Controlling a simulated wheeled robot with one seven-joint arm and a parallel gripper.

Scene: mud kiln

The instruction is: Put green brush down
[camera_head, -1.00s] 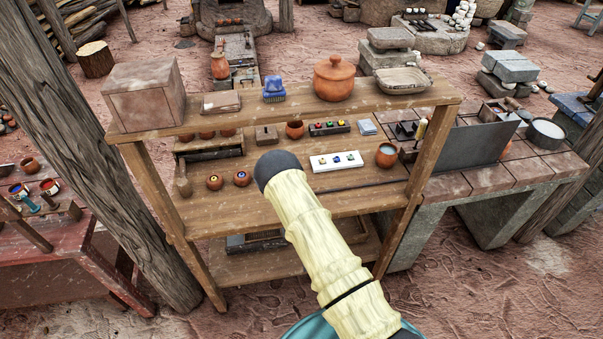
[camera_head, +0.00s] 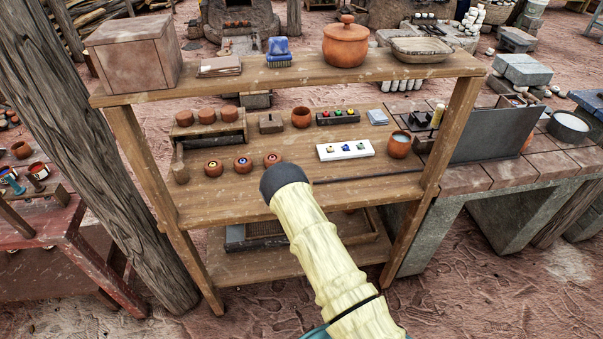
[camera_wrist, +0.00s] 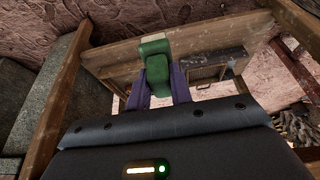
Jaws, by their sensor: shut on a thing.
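The green brush (camera_wrist: 155,47) shows in the wrist view, between the purple fingers of my gripper (camera_wrist: 158,88). The fingers are shut on it, and it sticks out beyond their tips. Behind it in that view are the wooden boards of the rack. In the head view my pale arm reaches toward the rack's middle shelf (camera_head: 240,207), and the gripper and green brush are hidden there. I cannot tell the brush's height over any shelf.
A blue brush (camera_head: 279,52), a lidded clay pot (camera_head: 345,44), a stone box (camera_head: 134,58) and a shallow tray (camera_head: 421,49) stand on the top shelf. Small pots and a white paint strip (camera_head: 345,150) occupy the middle shelf. Its front left is bare.

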